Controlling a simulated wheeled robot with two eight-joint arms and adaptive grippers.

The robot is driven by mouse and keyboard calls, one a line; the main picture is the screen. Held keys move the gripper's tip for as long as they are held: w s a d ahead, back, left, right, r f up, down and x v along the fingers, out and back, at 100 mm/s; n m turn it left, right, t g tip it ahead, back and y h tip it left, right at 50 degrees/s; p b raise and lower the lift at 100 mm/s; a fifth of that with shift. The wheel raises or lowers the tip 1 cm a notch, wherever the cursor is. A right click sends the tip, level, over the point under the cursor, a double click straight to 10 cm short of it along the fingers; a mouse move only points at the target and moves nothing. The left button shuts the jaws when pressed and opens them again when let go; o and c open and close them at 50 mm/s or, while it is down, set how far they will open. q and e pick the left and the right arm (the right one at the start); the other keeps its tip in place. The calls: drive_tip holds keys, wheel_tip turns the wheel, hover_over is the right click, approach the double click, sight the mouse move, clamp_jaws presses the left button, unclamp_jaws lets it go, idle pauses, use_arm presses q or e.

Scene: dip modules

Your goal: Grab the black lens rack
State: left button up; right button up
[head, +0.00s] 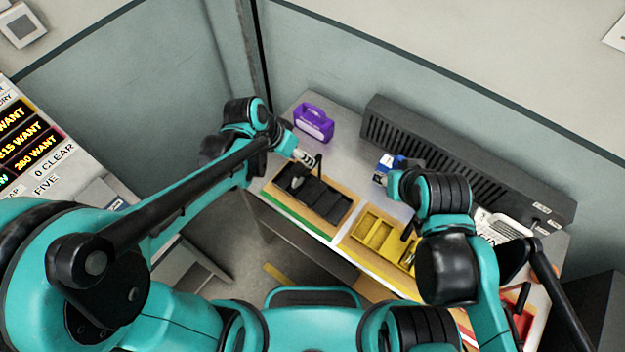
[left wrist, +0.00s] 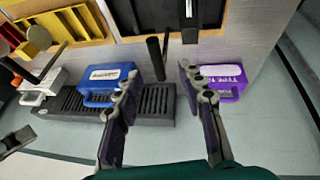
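The black lens rack (head: 325,203) sits in a wooden-edged tray (head: 352,211) on the table, left of a yellow rack (head: 378,236). A dark upright post (head: 319,163) stands at its far side. In the left wrist view, part of the black rack (left wrist: 160,14) shows at the top, with the post (left wrist: 156,58) between my fingers in the picture. My left gripper (head: 307,159) is above the rack's far left end; in the left wrist view it (left wrist: 158,72) is open and empty.
A purple case (head: 314,123) stands at the table's back left corner. A blue case (head: 386,168) stands in front of a long dark slotted unit (head: 440,150) along the back. Red and white items lie at the right.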

use_arm(q)
drive_tip(key=x, duration=0.2)
drive_tip(key=b+x, duration=0.1)
drive_tip(key=x, duration=0.2)
drive_tip(key=d+x, duration=0.1)
drive_tip(key=x, duration=0.2)
drive_tip(key=shift+w+r+b, duration=0.15)
drive_tip(key=shift+w+b, duration=0.2)
drive_tip(key=shift+s, duration=0.1)
clamp_jaws()
